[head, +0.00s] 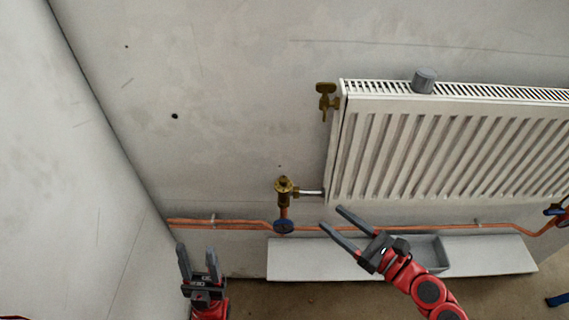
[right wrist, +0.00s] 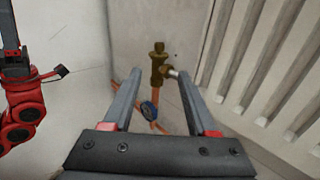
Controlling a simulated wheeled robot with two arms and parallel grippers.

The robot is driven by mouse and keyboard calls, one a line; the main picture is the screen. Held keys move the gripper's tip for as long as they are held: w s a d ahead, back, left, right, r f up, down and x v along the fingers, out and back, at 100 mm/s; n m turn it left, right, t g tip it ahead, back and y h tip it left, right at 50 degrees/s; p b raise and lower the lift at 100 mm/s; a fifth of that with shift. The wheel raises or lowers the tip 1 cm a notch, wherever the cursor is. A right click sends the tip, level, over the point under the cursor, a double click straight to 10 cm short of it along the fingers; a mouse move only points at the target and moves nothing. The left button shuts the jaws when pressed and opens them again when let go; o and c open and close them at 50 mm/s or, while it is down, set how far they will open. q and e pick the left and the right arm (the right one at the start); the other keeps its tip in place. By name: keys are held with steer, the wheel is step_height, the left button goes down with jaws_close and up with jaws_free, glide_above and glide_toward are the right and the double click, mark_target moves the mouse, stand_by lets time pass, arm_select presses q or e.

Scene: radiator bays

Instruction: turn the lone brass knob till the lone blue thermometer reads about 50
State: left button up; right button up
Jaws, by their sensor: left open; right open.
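The brass valve with its knob (head: 284,184) sits on a vertical copper pipe left of the radiator's lower corner. In the right wrist view the brass valve (right wrist: 158,62) shows upright between the fingertips, further off. A round blue dial thermometer (head: 284,226) is on the copper pipe below the valve, and it also shows in the right wrist view (right wrist: 149,110). Its reading is too small to make out. My right gripper (head: 331,217) is open and empty, right of the valve and thermometer in the head view. My left gripper (head: 196,249) is open and empty, lower left of them.
A white radiator (head: 450,150) fills the right, with a grey cylinder (head: 424,80) on top and a brass key-like fitting (head: 326,97) at its upper left corner. A copper pipe (head: 190,222) runs along the wall. A grey ledge (head: 300,262) lies below. A side wall stands left.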

mark_target(287, 183)
steer(key=p+x, duration=0.3)
steer(key=x, duration=1.3)
steer(key=shift+a, duration=0.1)
steer(key=shift+w+a+f+p, duration=0.2)
steer(key=shift+w+a+p, duration=0.15)
steer(key=shift+a, duration=0.1)
jaws_close()
